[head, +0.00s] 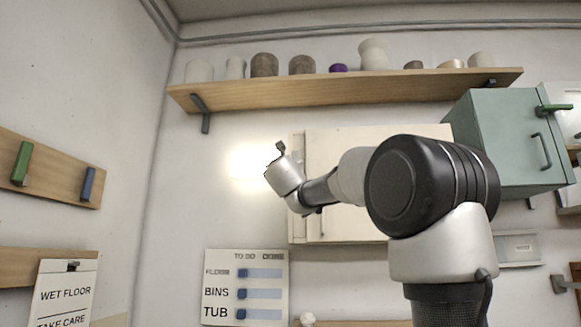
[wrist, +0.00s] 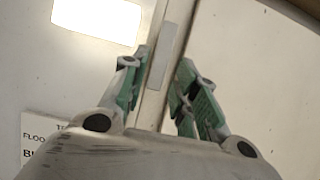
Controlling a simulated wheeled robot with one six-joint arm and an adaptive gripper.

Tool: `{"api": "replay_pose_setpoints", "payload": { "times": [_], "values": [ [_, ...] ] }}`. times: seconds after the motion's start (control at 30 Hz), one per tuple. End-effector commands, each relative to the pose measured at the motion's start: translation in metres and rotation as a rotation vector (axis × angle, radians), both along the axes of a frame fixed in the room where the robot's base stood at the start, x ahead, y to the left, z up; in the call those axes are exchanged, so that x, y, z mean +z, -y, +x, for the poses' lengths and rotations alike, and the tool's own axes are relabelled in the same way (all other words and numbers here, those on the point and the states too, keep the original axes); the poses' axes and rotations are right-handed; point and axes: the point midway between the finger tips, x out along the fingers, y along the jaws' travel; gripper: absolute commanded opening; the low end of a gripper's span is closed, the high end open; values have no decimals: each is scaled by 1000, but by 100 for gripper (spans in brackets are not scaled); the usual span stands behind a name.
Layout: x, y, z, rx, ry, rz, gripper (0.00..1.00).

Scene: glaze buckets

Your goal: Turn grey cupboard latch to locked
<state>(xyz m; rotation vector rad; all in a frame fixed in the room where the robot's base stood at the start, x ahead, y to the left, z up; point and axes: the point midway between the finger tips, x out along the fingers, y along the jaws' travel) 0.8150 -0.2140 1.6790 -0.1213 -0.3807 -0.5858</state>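The cream cupboard (head: 350,140) hangs on the wall under the long shelf, partly hidden by my arm. In the wrist view its pale door (wrist: 255,65) fills the right side. A light grey flat strip (wrist: 158,68), which looks like the grey latch, lies along the cupboard's left edge, tilted in the picture. My gripper (wrist: 164,60) is open, with one green-padded finger on each side of the strip. Whether either finger touches it, I cannot tell. In the head view my gripper (head: 276,160) is at the cupboard's left edge, and the latch is not clear there.
A teal cupboard (head: 510,140) with a green latch (head: 553,109) hangs to the right. A wooden shelf (head: 340,92) with several pots runs above. A TO DO board (head: 245,312) with blue sliders is below left. The wall left of the cupboard is bare.

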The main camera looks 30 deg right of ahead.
Motion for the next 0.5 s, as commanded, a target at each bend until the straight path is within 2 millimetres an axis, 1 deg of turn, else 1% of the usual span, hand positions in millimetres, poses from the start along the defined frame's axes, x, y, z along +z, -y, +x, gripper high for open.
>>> {"api": "replay_pose_setpoints", "payload": {
  "times": [0.1, 0.23, 0.4, 0.5],
  "values": [
    [7, 12, 17, -1, 0, 2, 29],
    [15, 23, 33, -1, 0, 2, 29],
    [21, 30, 44, 0, 0, 4, 29],
    [22, 31, 46, 0, 1, 3, 29]
  ]
}}
